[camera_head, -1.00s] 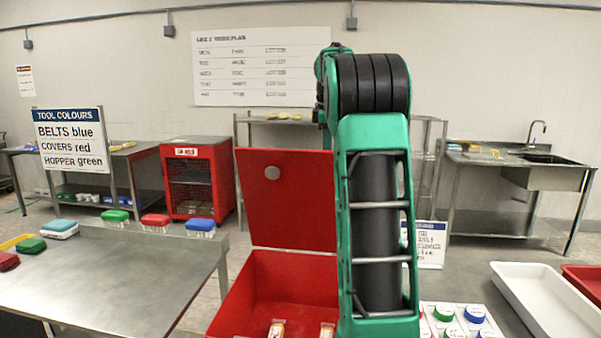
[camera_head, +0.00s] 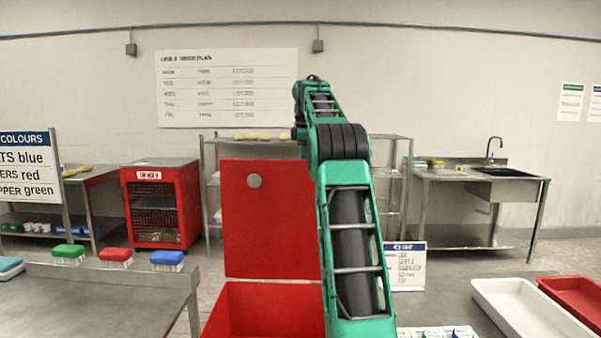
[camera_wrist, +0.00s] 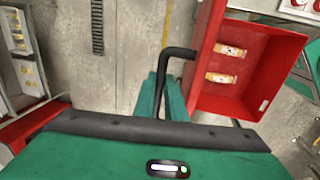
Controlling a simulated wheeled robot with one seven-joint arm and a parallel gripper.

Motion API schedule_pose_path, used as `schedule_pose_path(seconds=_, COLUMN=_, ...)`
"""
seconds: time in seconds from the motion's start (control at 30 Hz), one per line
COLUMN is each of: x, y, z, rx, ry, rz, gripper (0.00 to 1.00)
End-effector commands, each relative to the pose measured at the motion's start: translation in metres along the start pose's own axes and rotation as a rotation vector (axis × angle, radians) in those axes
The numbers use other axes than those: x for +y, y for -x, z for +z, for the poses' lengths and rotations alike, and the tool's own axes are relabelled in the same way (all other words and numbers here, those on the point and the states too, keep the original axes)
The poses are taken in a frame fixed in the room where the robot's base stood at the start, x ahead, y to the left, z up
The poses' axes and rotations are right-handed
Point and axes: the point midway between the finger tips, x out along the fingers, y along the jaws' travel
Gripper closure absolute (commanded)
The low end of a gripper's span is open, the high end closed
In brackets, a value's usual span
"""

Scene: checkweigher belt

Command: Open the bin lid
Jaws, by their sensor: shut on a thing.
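The red bin (camera_head: 262,308) stands in front of me, and its red lid (camera_head: 265,225) is up, close to upright, with a round grey disc on the side facing me. In the wrist view the open bin (camera_wrist: 283,42) shows from above, with two small labelled packs inside. The lid (camera_wrist: 205,35) shows there nearly edge-on, left of the opening. A black bent handle (camera_wrist: 181,52) stands out from the lid's outer side. My gripper (camera_wrist: 160,92), with green fingers, is shut on this handle. The head view does not show my gripper.
A steel table with brushes (camera_head: 115,256) is at the left, a red mesh cabinet (camera_head: 160,205) behind it. White (camera_head: 520,305) and red (camera_head: 575,300) trays lie at the right. A steel rack (camera_head: 385,185) stands behind the lid. Open floor shows in the wrist view.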

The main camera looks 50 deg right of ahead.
Motion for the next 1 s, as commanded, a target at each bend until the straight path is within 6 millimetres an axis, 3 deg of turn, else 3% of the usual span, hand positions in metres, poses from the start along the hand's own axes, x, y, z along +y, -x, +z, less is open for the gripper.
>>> schedule_pose_path(seconds=0.33, x=0.004, y=0.007, z=0.000, rx=0.002, ry=-0.007, rz=0.023, gripper=1.00)
schedule_pose_path(seconds=0.37, x=0.004, y=0.007, z=0.000, rx=0.002, ry=-0.006, rz=0.024, gripper=0.87)
schedule_pose_path(seconds=0.43, x=0.003, y=0.006, z=-0.001, rx=0.002, ry=-0.004, rz=0.022, gripper=0.71)
schedule_pose_path(seconds=0.77, x=0.002, y=0.005, z=-0.006, rx=0.003, ry=0.004, rz=0.013, gripper=0.71)
schedule_pose_path(seconds=1.0, x=0.007, y=0.021, z=-0.006, rx=0.002, ry=0.003, rz=0.014, gripper=0.71)
